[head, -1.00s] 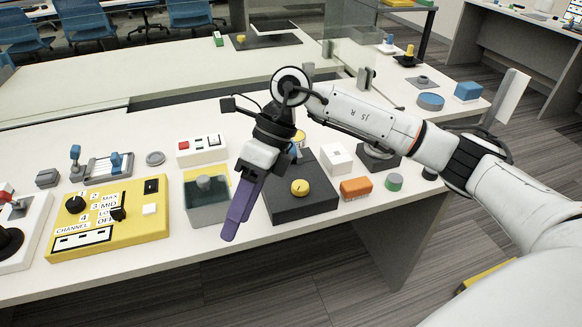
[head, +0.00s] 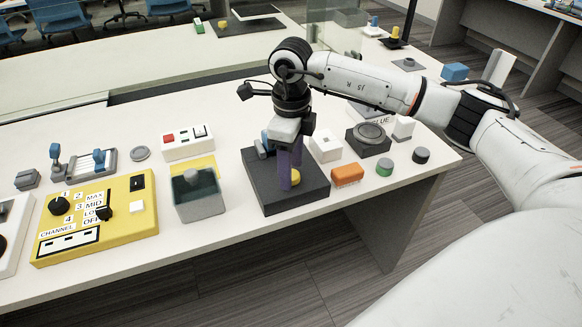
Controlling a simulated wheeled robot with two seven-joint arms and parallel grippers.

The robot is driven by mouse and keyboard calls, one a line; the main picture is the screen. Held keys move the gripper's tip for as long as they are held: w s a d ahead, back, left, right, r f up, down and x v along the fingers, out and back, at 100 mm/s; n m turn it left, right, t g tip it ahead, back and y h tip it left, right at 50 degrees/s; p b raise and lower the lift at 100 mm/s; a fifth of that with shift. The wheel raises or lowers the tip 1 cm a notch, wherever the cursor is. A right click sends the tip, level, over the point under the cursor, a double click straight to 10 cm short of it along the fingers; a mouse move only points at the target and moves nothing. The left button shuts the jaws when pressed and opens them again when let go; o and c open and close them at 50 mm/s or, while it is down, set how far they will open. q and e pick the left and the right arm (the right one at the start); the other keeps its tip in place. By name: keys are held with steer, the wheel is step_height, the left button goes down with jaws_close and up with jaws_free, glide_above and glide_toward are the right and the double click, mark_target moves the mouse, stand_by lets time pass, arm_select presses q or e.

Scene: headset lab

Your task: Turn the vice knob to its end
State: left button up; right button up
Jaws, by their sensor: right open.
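My left gripper is out of view.
Left of the base stand a grey open box (head: 198,205) and a yellow control panel (head: 95,218). Right of it are an orange block (head: 347,175), a white block (head: 325,146) and a green cylinder (head: 384,168). The table's front edge is close.

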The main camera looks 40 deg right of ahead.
steer(key=shift+f, duration=0.4)
steer(key=c, duration=1)
steer(key=shift+c, duration=0.2)
